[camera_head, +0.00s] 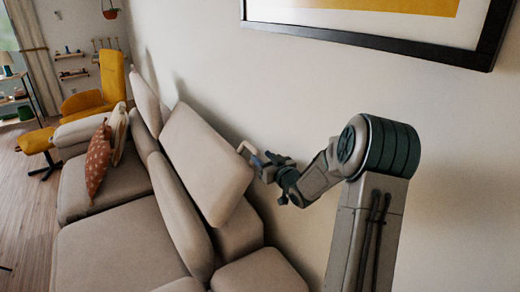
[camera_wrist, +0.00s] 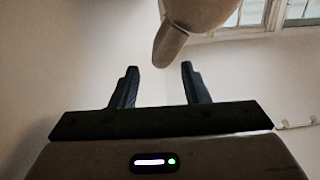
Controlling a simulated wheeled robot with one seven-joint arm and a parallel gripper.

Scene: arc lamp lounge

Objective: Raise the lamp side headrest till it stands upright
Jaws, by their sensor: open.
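The near headrest (camera_head: 205,160) is a beige padded panel on the sofa back, tilted rather than upright. A second headrest (camera_head: 146,103) rises farther along the sofa. No arc lamp shows, so I cannot confirm which is the lamp side one. My gripper (camera_head: 251,156) is at the near headrest's right edge, on the wall side. In the wrist view my gripper (camera_wrist: 158,82) is open with nothing between its fingers. A beige padded shape, likely the headrest (camera_wrist: 195,18), hangs beyond the fingertips there, with a narrow end (camera_wrist: 170,47) close to them. Contact cannot be told.
The beige sofa (camera_head: 110,250) runs along the wall (camera_head: 290,95), with an orange cushion (camera_head: 98,160) at its far end. A framed picture (camera_head: 380,38) hangs above my arm. A yellow armchair (camera_head: 112,80) stands far left. Wood floor (camera_head: 25,210) is clear at left.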

